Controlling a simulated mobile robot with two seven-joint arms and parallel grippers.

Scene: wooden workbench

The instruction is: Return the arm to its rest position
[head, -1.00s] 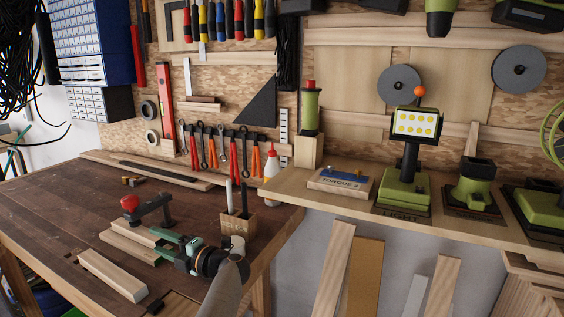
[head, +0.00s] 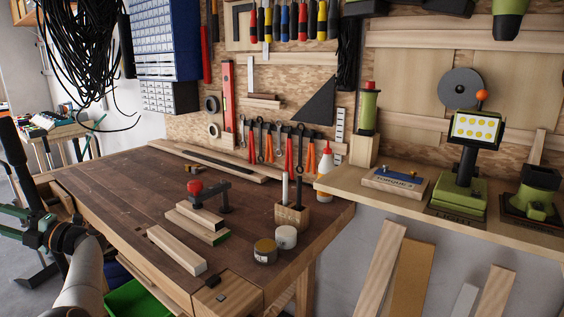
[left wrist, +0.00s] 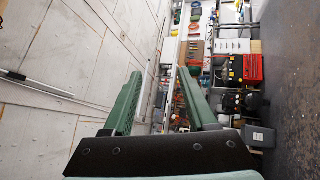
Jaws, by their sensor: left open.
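My left gripper (head: 14,225) is at the far left of the head view, off the left side of the wooden workbench (head: 110,190). My grey left forearm (head: 84,280) comes up from the bottom left. The left wrist view shows two green fingers (left wrist: 158,85) spread apart with nothing between them, so the gripper is open and empty. Beyond them are a pale panelled surface and a distant, sideways-looking workshop. My right gripper is in neither view.
On the bench are a red-knobbed clamp (head: 196,188) by wood blocks, a loose wood block (head: 177,250), an amber jar (head: 265,251), a white jar (head: 286,237) and a pen holder (head: 292,215). A green bin (head: 135,299) is below the bench's left side. Black cables (head: 85,50) hang upper left.

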